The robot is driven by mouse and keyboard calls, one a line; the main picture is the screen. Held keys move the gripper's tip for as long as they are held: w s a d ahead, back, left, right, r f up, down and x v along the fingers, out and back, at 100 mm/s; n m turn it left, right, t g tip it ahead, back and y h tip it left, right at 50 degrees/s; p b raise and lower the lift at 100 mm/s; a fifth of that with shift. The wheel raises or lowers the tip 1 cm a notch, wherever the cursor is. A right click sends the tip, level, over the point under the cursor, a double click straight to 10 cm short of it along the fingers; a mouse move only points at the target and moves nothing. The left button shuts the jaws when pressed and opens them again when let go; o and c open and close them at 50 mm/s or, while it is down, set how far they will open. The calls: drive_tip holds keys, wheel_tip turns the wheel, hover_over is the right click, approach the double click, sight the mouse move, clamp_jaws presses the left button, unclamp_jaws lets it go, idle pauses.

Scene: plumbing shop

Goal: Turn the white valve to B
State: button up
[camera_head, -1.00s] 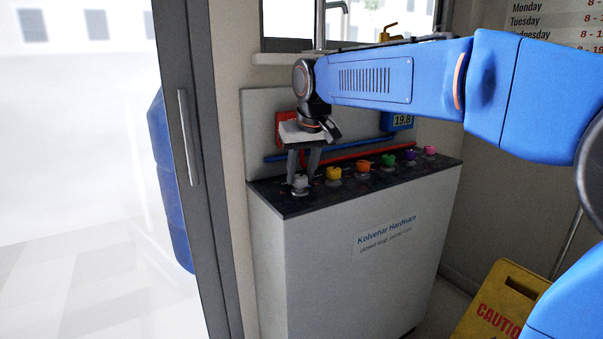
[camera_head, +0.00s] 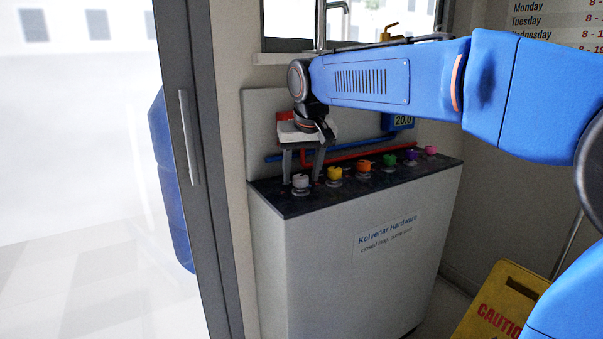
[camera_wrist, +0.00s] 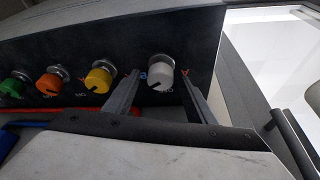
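The white valve (camera_head: 300,181) is the leftmost knob on the dark panel top (camera_head: 285,204) of the cabinet. In the wrist view the white valve (camera_wrist: 161,71) shows a dark pointer line on its face, with small lettering beside it too small to read surely. My gripper (camera_head: 302,180) points down over the valve with its fingers spread. In the wrist view the fingertips of my gripper (camera_wrist: 160,72) stand on either side of the white valve, with gaps between them and it. It is open and holds nothing.
A yellow valve (camera_head: 334,174), an orange valve (camera_head: 364,167), a green valve (camera_head: 389,160), a purple valve (camera_head: 411,155) and a pink valve (camera_head: 430,150) continue the row rightward. Red and blue pipes (camera_head: 350,149) run behind. A display (camera_head: 403,121) reads about 20.0. A yellow caution sign (camera_head: 500,305) stands at right.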

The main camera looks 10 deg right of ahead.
drive_tip(key=v, duration=1.7)
drive_tip(key=shift+r, duration=0.25)
drive_tip(key=shift+s, duration=0.1)
